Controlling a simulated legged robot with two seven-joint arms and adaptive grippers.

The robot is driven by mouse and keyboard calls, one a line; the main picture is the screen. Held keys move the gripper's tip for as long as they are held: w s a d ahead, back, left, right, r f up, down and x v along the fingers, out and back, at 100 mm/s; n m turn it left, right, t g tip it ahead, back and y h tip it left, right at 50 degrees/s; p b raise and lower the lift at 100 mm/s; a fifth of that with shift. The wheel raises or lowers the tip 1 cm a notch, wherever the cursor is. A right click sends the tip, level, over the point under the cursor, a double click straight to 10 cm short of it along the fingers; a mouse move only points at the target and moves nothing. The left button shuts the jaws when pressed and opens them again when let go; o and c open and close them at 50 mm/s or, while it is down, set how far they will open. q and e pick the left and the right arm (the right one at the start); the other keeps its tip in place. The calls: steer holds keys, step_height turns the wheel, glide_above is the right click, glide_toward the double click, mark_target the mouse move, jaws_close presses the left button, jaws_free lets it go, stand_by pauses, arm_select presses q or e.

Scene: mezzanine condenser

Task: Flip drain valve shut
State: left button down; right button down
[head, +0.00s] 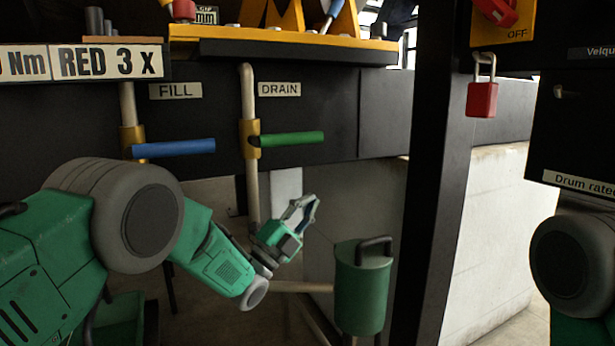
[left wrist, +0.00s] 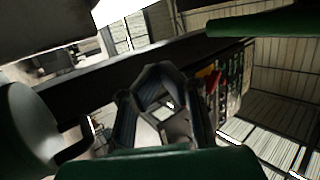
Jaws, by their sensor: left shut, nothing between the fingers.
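The drain valve has a green lever handle (head: 292,138) that points right, almost level, from a brass body (head: 250,140) on a vertical pipe. The DRAIN label (head: 280,90) is above the handle. My left gripper (head: 312,200) is below the handle, apart from it, with its fingers pointing up. It is shut and empty; its fingers also show in the left wrist view (left wrist: 160,72). A green bar (left wrist: 268,22) crosses the top right of the left wrist view; I cannot tell if it is the drain handle. My right gripper is out of view.
The FILL valve's blue handle (head: 174,148) is to the left of the drain valve. A green canister (head: 362,285) with a black handle stands below and right of my left gripper. A black post (head: 437,170) and a red padlock (head: 482,99) are farther right.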

arm_select(q)
steer(key=f, duration=0.3)
steer(key=shift+s+f+t, duration=0.3)
steer(key=shift+s+f, duration=0.05)
